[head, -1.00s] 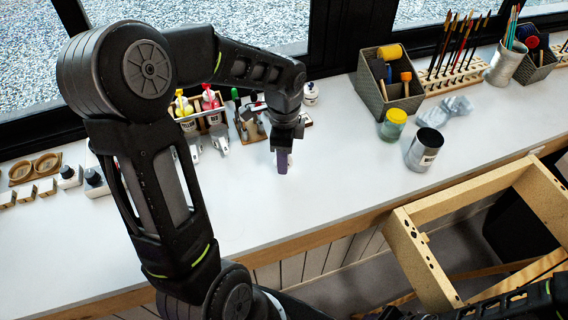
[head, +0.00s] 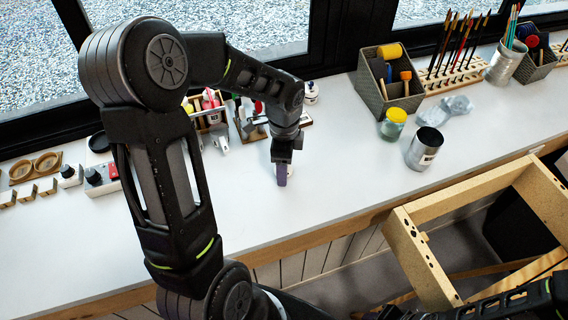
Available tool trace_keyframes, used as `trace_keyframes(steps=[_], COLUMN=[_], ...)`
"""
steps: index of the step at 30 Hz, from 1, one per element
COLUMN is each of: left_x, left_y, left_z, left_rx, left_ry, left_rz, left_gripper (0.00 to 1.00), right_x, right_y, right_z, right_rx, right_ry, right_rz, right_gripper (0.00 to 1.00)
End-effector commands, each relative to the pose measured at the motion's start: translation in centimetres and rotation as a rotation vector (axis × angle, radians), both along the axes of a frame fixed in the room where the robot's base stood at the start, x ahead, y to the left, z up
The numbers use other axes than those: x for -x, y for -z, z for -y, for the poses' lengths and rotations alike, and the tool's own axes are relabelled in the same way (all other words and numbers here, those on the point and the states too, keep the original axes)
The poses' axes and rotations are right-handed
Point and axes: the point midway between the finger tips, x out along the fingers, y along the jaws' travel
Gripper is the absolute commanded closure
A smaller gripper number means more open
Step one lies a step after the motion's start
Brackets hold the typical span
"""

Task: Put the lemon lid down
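My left gripper (head: 282,172) points down at the front middle of the white worktop, its purple-grey fingertip close to the surface. It is seen edge-on, so the gap between its fingers is hidden. A small white thing (head: 290,170) shows beside the fingertip. I cannot tell whether it is the lemon lid, or whether it is held or resting on the worktop. A yellow bottle (head: 187,106) stands in the rack at the back, partly behind my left arm. My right gripper is not in view; only part of my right arm shows at the lower right.
The worktop (head: 340,185) is clear around the gripper. A metal can (head: 424,149) and a jar with a yellow-green lid (head: 393,123) stand to the right. A bottle rack (head: 210,122) is behind my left arm. A wooden frame (head: 425,262) stands before the worktop.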

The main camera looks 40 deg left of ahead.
Motion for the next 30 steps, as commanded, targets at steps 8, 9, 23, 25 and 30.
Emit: trace_keyframes(steps=[8, 9, 23, 25, 30], left_x=[0.0, 0.0, -0.1, -0.1, -0.1], left_y=[-0.1, -0.3, -7.1, -8.5, -11.3], left_z=[0.0, 0.0, 0.0, 0.0, 0.0], left_rx=[0.0, 0.0, -0.001, -0.002, -0.001], left_ry=[0.0, 0.0, 0.0, 0.0, 0.0], left_rz=[0.0, 0.0, 0.006, 0.006, 0.003], left_gripper=[0.34, 0.34, 0.34, 0.34, 0.34], right_x=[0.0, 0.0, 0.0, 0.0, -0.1], right_y=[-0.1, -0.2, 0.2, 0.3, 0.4], right_z=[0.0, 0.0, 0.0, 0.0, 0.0], right_rx=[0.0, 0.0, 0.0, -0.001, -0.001], right_ry=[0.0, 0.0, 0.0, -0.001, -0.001], right_rz=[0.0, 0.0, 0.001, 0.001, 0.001], right_gripper=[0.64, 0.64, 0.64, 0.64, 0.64])
